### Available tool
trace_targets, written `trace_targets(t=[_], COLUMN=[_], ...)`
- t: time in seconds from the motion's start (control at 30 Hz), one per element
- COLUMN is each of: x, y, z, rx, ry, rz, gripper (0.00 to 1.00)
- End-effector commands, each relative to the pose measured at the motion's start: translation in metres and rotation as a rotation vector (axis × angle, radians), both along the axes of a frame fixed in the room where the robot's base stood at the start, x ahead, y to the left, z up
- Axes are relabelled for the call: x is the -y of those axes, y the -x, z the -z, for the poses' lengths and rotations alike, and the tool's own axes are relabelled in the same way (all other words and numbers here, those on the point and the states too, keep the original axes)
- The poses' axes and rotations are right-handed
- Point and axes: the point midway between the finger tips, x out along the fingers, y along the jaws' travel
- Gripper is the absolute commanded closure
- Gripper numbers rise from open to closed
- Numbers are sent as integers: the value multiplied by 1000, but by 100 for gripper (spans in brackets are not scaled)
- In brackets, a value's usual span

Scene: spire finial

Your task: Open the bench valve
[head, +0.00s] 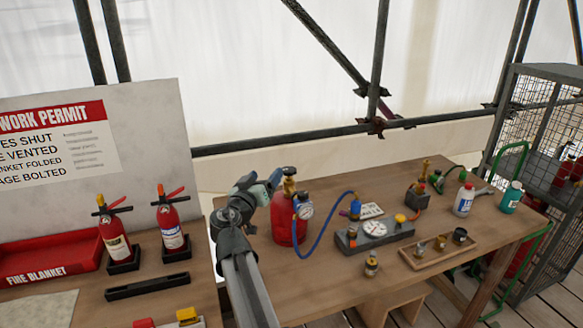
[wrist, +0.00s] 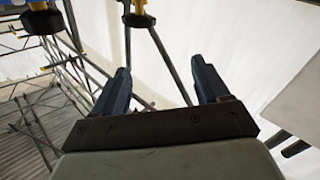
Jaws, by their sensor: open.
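A red gas cylinder (head: 283,226) stands upright at the left end of the wooden bench. A brass valve (head: 289,186) with a dark top sits on it, and a round gauge (head: 305,211) is at its right side. My gripper (head: 277,178) is up beside the valve, on its left; I cannot tell whether it touches. In the wrist view my gripper (wrist: 161,82) is open, with nothing between its fingers. Two brass-and-dark fittings show at the top edge of the wrist view, cut off; I cannot tell what they are.
A blue hose (head: 322,240) runs from the cylinder to a grey gauge block (head: 374,236). A wooden tray (head: 440,249) of small fittings, bottles (head: 463,200) and another brass fitting (head: 425,169) stand farther right. Two fire extinguishers (head: 170,222) stand left. Scaffold poles and a mesh cage (head: 545,150) border the bench.

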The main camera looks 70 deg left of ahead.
Motion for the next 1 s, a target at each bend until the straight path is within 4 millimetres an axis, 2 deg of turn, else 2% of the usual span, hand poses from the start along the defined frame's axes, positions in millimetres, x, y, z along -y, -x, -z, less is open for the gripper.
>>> trace_targets(t=[0.2,0.4,0.57,1.0], x=[20,22,9,-45], y=[-7,-11,-22,-76], z=[19,24,23,23], rx=[-200,-255,-256,-254], ry=[-136,-178,-178,-177], rz=[79,102,101,100], gripper=[25,25,25,25])
